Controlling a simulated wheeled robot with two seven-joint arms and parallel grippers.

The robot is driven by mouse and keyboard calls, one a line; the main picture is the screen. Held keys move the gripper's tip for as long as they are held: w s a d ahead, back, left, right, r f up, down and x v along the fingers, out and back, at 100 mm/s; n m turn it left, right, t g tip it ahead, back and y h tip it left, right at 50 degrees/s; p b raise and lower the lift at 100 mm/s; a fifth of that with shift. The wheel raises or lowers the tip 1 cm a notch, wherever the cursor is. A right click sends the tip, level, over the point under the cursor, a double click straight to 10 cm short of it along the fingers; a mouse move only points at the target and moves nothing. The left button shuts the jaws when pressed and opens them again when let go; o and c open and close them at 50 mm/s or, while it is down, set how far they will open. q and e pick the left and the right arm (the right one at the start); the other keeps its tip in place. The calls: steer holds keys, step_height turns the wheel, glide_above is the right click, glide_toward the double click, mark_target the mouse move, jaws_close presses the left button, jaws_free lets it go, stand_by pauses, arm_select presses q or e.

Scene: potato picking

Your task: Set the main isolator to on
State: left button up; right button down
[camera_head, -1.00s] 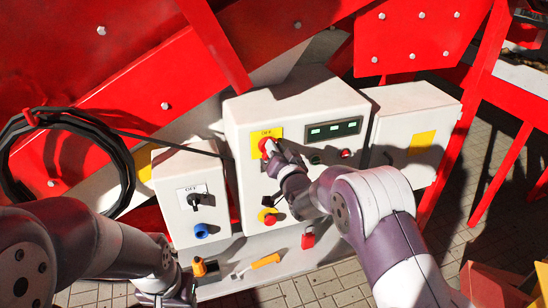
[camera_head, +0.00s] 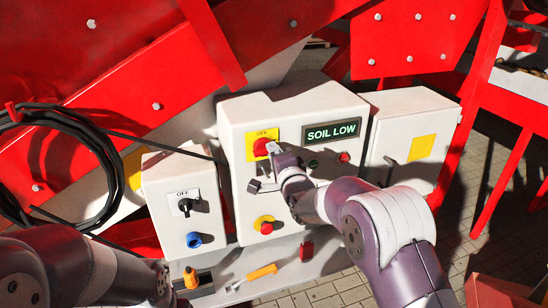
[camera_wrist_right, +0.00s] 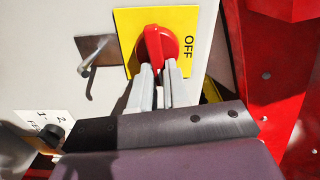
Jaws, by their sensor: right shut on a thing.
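The main isolator is a red rotary handle (camera_head: 262,147) on a yellow plate (camera_head: 252,134) marked OFF, on the front of the middle white cabinet (camera_head: 237,170). My right gripper (camera_head: 270,150) is shut on the handle from the front. In the right wrist view its two pale fingers (camera_wrist_right: 162,85) stand on either side of the red handle (camera_wrist_right: 158,45), and the word OFF on the yellow plate (camera_wrist_right: 187,20) is to its right. The handle's exact angle is partly hidden by the fingers. My left arm is at lower left; its fingers are not visible.
A display (camera_head: 332,131) reads SOIL LOW. A red mushroom button (camera_head: 265,225) is below. A smaller box (camera_head: 160,180) with a black OFF selector (camera_head: 186,204) stands left, another white box (camera_head: 404,130) right. An orange-handled screwdriver (camera_head: 262,272) lies on the shelf.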

steer(key=shift+f+m, duration=0.15)
steer(key=shift+m, duration=0.65)
steer(key=shift+b, duration=0.3)
steer(key=c, duration=1.1)
jaws_free()
steer(key=shift+s, duration=0.15)
steer(key=b+v, duration=0.1)
steer(key=v, duration=1.1)
steer(key=shift+s+d, duration=0.1)
steer(key=shift+s, duration=0.1)
